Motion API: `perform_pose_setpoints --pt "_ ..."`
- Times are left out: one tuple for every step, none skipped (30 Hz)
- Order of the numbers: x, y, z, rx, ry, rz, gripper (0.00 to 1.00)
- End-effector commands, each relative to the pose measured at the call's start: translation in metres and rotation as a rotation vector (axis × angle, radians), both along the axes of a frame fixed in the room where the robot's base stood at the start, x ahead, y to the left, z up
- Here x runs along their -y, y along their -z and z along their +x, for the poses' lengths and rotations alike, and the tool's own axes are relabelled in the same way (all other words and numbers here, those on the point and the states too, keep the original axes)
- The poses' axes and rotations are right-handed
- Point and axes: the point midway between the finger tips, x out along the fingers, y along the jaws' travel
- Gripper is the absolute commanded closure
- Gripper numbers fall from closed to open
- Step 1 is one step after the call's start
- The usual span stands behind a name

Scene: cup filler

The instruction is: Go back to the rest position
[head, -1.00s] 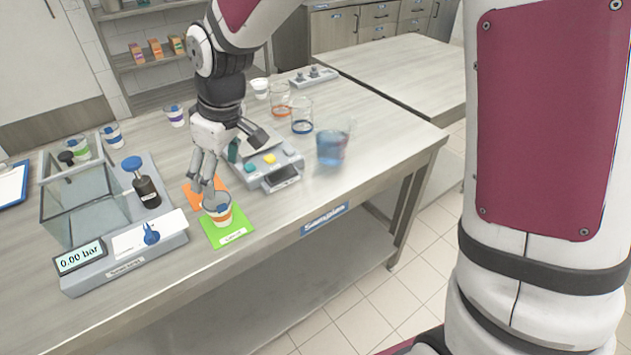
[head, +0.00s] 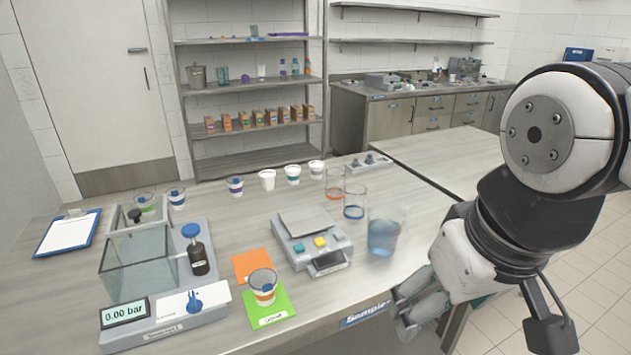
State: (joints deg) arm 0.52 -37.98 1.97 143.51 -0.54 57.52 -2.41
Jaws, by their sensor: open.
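My gripper (head: 405,318) is at the lower right of the head view, beside the front edge of the lab table (head: 215,203) and near the blue "Samples" label. Its fingers hold nothing that I can see, and they are partly turned away from the camera. The cup is apart from my gripper. An orange card (head: 249,262) lies just behind it.
A beaker of blue liquid (head: 383,236) stands close to my gripper's left. A scale (head: 311,245), two more beakers and several cups stand behind. Open floor (head: 585,250) lies right of the table.

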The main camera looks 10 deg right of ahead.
Motion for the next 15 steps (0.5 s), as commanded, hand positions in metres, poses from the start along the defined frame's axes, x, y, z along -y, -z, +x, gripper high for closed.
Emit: perform_pose_setpoints --pt "0.002 0.001 -0.010 0.007 0.023 0.015 0.28" --pt "0.004 0.002 -0.014 0.008 0.036 0.023 0.28" --pt "0.005 0.003 -0.019 0.009 0.047 0.032 0.28" --pt "0.005 0.004 -0.021 0.010 0.053 0.036 0.28" --pt "0.006 0.004 -0.023 0.010 0.058 0.039 0.28" --pt "0.006 0.005 -0.025 0.010 0.063 0.043 0.28" --pt "0.006 0.005 -0.026 0.009 0.065 0.044 0.28" --pt "0.006 0.005 -0.026 0.009 0.067 0.045 0.28" --pt "0.006 0.005 -0.026 0.009 0.067 0.046 0.28" --pt "0.006 0.005 -0.026 0.008 0.067 0.045 0.28" --pt "0.006 0.005 -0.026 0.008 0.067 0.045 0.28" --pt "0.006 0.005 -0.026 0.009 0.067 0.045 0.28" --pt "0.006 0.005 -0.026 0.009 0.066 0.045 0.28" --pt "0.006 0.005 -0.026 0.009 0.066 0.045 0.28" --pt "0.006 0.004 -0.026 0.010 0.066 0.045 0.28"
